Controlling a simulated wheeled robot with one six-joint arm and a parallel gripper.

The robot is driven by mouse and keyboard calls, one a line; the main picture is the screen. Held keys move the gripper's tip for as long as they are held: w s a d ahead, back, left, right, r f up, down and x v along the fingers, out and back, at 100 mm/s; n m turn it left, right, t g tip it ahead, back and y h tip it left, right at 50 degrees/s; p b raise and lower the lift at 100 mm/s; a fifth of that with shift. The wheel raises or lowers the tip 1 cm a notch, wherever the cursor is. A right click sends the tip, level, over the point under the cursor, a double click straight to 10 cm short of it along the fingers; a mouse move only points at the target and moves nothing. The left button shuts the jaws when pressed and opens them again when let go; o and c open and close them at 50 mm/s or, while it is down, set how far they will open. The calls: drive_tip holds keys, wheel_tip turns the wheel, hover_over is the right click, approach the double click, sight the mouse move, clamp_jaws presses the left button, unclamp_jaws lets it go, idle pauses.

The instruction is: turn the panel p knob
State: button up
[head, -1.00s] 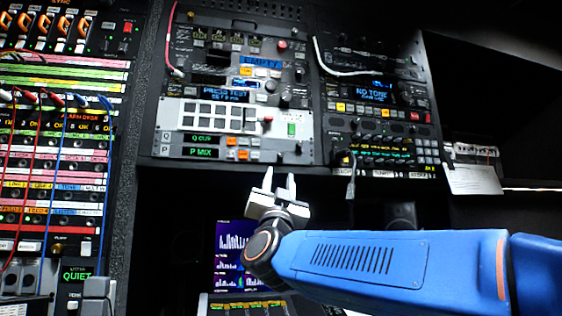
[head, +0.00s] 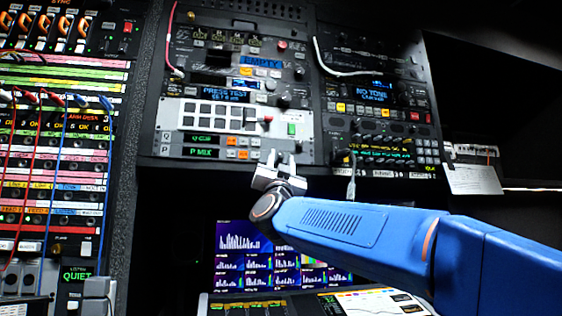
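Panel P (head: 201,152) is the dark strip reading "P MIX" in green, low on the middle rack. Orange and pale buttons (head: 237,154) sit to the right of its display. A small knob appears to be at its right end (head: 255,156), close to my gripper's left finger, but it is too small to make out clearly. My gripper (head: 281,158) points up at the lower right edge of this panel, its two fingers apart with nothing between them. I cannot tell whether it touches the panel.
Panel Q (head: 200,138), reading "Q CUP", lies directly above panel P. A patch bay with cables (head: 60,150) stands at the left. A screen with bar graphs (head: 238,245) is below my gripper. A cable (head: 351,180) hangs right of it.

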clamp_jaws()
drive_tip(key=shift+a+m+h, duration=0.1)
drive_tip(key=shift+m+h, duration=0.4)
drive_tip(key=m+h, duration=0.1)
drive_tip(key=m+g+h, duration=0.1)
drive_tip(key=m+h, duration=0.1)
drive_tip(key=shift+a+m, duration=0.2)
drive_tip(key=shift+m, duration=0.1)
drive_tip(key=m+g+h, duration=0.1)
drive_tip(key=m, duration=0.1)
drive_tip(key=m+g+h, duration=0.1)
drive_tip(key=m+h, duration=0.1)
drive_tip(key=m+g+h, duration=0.1)
drive_tip(key=m+g, duration=0.1)
drive_tip(key=m, duration=0.1)
drive_tip(key=shift+s+a+r+h, duration=0.1)
drive_tip(key=shift+a+r+h, duration=0.2)
drive_tip(key=shift+h, duration=0.1)
drive_tip(key=m+g, duration=0.1)
drive_tip(key=m, duration=0.1)
drive_tip(key=m+g, duration=0.1)
drive_tip(key=m, duration=0.1)
drive_tip(key=m+g, duration=0.1)
drive_tip(key=g, duration=0.1)
drive_tip(key=shift+s+a+r+m+h, duration=0.1)
drive_tip(key=shift+r+m+h, duration=0.3)
drive_tip(key=shift+g, duration=0.3)
